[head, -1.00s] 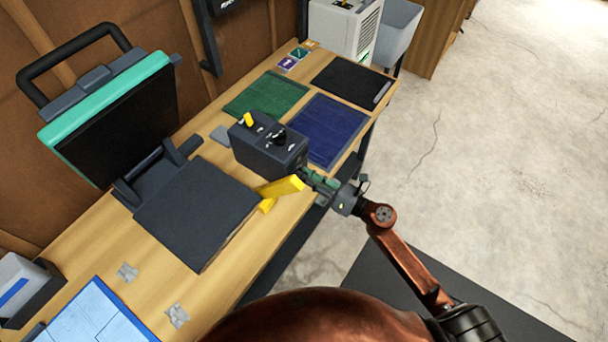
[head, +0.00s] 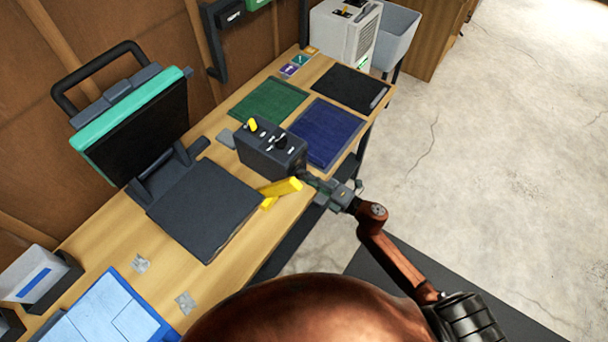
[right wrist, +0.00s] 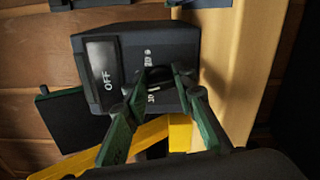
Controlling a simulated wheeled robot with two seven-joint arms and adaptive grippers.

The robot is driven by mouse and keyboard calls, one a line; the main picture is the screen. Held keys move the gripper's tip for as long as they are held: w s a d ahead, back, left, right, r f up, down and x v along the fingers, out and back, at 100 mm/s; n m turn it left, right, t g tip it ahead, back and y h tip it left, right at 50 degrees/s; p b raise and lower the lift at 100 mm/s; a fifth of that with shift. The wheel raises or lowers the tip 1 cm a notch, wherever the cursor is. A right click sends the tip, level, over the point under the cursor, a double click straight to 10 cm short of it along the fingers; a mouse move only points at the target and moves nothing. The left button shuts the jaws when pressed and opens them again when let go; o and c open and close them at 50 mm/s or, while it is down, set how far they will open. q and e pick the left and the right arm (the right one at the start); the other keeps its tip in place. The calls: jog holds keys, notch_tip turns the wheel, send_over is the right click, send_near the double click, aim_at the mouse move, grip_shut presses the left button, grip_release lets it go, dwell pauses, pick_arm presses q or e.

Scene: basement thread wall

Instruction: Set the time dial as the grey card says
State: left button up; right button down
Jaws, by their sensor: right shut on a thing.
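A dark control box (head: 268,160) stands on the bench, with a yellow knob (head: 252,124) and a black knob (head: 281,143) on top. My right gripper (head: 308,180) is at the box's near right end. In the right wrist view, my right gripper (right wrist: 158,92) is shut on a small dark dial (right wrist: 158,77), one green finger on each side. The fingers partly hide the pale marks around it. A panel beside it reads OFF (right wrist: 106,80). A small grey card (head: 227,138) lies left of the box; no writing is legible. My left gripper is not in view.
A yellow handle (head: 280,189) juts out close to my right gripper. A heat press (head: 135,125) with a dark plate (head: 205,210) stands left. Green (head: 268,101) and blue (head: 327,133) mats lie behind the box. Open floor is at the right.

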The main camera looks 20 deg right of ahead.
jog(key=shift+a+r+m+p, duration=0.1)
jog(key=shift+m+p, duration=0.55)
jog(key=shift+m, duration=0.45)
jog(key=c, duration=1.7)
grip_release()
jog(key=shift+s, duration=0.1)
jog(key=shift+c, duration=0.2)
jog(key=shift+o, duration=0.7)
